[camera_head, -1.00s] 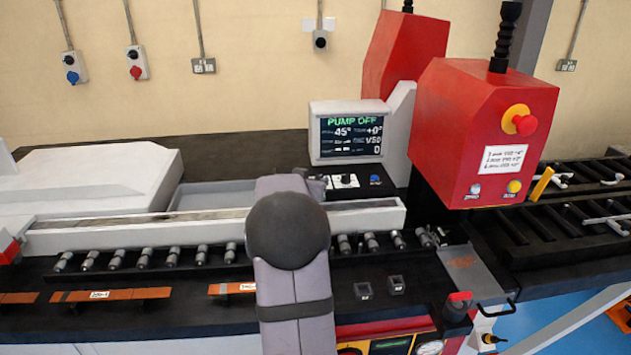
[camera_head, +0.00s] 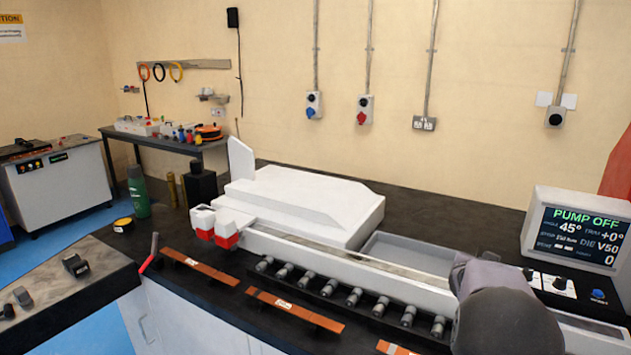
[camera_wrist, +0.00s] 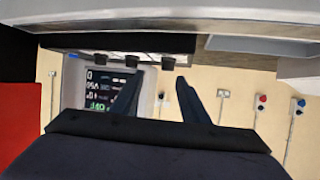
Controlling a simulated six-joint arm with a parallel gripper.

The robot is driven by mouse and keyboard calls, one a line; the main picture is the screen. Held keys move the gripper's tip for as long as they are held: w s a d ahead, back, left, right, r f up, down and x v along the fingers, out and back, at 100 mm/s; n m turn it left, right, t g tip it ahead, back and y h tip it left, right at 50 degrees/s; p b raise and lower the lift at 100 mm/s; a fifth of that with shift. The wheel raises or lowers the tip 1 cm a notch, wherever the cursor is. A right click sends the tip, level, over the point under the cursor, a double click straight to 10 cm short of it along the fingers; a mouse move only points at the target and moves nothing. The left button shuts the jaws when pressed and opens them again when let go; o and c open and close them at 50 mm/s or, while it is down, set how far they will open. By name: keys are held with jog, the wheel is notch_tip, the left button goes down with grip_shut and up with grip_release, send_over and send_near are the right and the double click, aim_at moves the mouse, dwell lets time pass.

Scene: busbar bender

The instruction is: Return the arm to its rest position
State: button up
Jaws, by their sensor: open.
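My gripper (camera_wrist: 159,80) shows in the wrist view with its two dark fingers apart and nothing between them. Behind the fingers the wrist view has the control screen (camera_wrist: 103,88), upside down, and the beige wall. In the head view my arm shows only as a grey link and a dark round joint at the lower right, in front of the bender's long white rail (camera_head: 345,262). My gripper itself is not visible in the head view. The control screen (camera_head: 578,240) there reads PUMP OFF and 45°.
Copper bars (camera_head: 295,308) lie along the black bench front, beside a row of grey rollers (camera_head: 328,288). A white cover (camera_head: 300,205) sits behind the rail. A green can (camera_head: 138,190) stands at left. A side table (camera_head: 175,142) holds tools. A red surface (camera_wrist: 20,130) shows in the wrist view.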

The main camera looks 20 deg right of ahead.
jog(key=w+a+f+n+t+y+p, duration=0.1)
jog(key=w+a+n+t+y, duration=0.2)
jog(key=a, duration=0.4)
jog(key=w+a+n+y, duration=0.15)
jog(key=w+a, duration=0.25)
jog(key=a, duration=0.4)
jog(key=s+a+f+n+g+y+p, duration=0.1)
jog(key=s+a+f+n+y, duration=0.1)
jog(key=a, duration=0.5)
jog(key=s+a+f+n+g+y, duration=0.1)
jog(key=a+f+y, duration=0.1)
jog(key=a, duration=0.5)
jog(key=s+a+f+n+g+y+p, duration=0.1)
jog(key=s+a+f+n+y, duration=0.15)
jog(key=a, duration=0.45)
jog(key=s+a+f+g+b, duration=0.1)
jog(key=s+a+f+g, duration=0.1)
jog(key=s, duration=0.5)
jog(key=s+a+f+n+g+b, duration=0.1)
jog(key=s+a+f, duration=0.3)
jog(key=s, duration=0.4)
jog(key=s+a+f+n+g+b, duration=0.1)
jog(key=s+a+f+g, duration=0.2)
jog(key=s, duration=0.5)
jog(key=shift+f+g+b, duration=0.3)
jog(key=shift+f, duration=0.5)
